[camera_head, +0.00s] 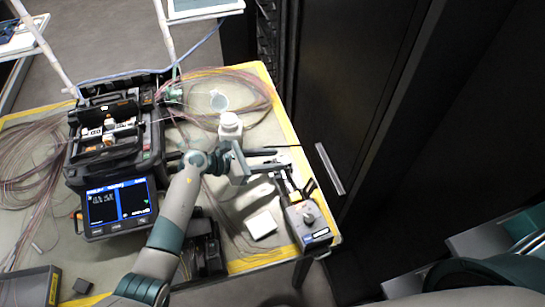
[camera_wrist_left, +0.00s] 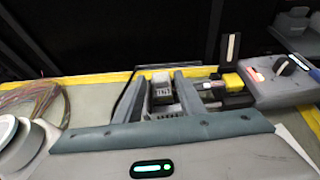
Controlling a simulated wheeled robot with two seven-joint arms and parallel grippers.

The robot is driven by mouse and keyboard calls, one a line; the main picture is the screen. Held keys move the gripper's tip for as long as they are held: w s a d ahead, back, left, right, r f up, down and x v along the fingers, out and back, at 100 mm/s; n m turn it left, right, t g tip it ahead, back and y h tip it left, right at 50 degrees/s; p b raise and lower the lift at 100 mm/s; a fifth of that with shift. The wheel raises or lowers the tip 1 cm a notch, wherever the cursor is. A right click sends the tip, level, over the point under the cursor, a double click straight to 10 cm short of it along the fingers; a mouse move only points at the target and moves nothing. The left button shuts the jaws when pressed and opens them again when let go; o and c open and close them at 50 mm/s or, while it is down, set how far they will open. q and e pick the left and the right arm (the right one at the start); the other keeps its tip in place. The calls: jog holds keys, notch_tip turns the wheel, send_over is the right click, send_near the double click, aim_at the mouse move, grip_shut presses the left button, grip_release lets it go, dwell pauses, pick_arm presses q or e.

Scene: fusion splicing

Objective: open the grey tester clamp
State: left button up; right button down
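The tester (camera_head: 307,222) is a grey box with a round knob at the table's right front corner. The grey clamp (camera_wrist_left: 161,88) stands beside the connector, between my left fingers. My left gripper (camera_head: 279,160) is open, reaching right across the table to the clamp. In the left wrist view its fingers (camera_wrist_left: 161,78) lie one on each side of the clamp; contact is not clear. The clamp's lid state is too small to tell. My right gripper is out of view.
A black fusion splicer (camera_head: 108,145) with a lit screen (camera_head: 118,203) stands at the left. Coiled fibres (camera_head: 235,90) lie at the back. A white square pad (camera_head: 261,224) lies near the tester. A dark cabinet (camera_head: 350,95) stands close beyond the table's yellow right edge.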

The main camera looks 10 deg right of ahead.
pick_arm(q)
jog(key=shift+d+f, duration=0.15)
jog(key=shift+d, duration=0.1)
jog(key=c, duration=0.9)
jog(key=shift+o, duration=0.2)
